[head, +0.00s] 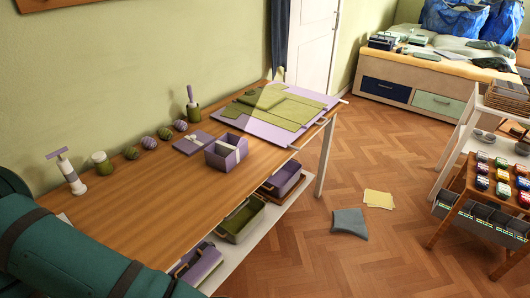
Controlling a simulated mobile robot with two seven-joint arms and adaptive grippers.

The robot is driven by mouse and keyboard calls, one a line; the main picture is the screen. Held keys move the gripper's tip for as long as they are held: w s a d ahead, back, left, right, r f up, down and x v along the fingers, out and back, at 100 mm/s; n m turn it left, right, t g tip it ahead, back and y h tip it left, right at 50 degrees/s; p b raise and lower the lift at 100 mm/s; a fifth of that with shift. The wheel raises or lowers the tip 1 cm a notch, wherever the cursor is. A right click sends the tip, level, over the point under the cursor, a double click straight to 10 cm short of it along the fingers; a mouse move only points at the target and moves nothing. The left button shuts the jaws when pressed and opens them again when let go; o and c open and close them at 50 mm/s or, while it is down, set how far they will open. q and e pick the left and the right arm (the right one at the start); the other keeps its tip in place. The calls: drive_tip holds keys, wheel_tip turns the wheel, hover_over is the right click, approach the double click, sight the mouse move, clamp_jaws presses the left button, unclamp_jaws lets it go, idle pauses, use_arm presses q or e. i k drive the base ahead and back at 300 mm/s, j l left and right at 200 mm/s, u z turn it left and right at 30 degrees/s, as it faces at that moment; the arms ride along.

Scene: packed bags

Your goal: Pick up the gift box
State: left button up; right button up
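The gift box (214,159) is a purple box with a pale ribbon. It stands upright on the wooden table (150,205), near the middle of the table's length and close to the front edge. A flat purple piece with a pale ribbon (192,142), which looks like a lid, lies beside it on the left. The inside of the box cannot be made out clearly. Neither of my grippers is in view.
Green and lilac sheets (280,110) cover the table's far right end. Patterned balls (165,133) and bottles stand along the wall. Bins (240,222) sit on the shelf below.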

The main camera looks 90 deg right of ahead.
sight(224, 154)
drive_tip(key=z, duration=2.8)
drive_tip(key=i+l+u, duration=0.1)
drive_tip(key=i+l, duration=0.15)
drive_tip(key=l, duration=0.15)
drive_tip(key=i+l, duration=0.2)
drive_tip(key=l, duration=0.2)
drive_tip(key=u, duration=0.05)
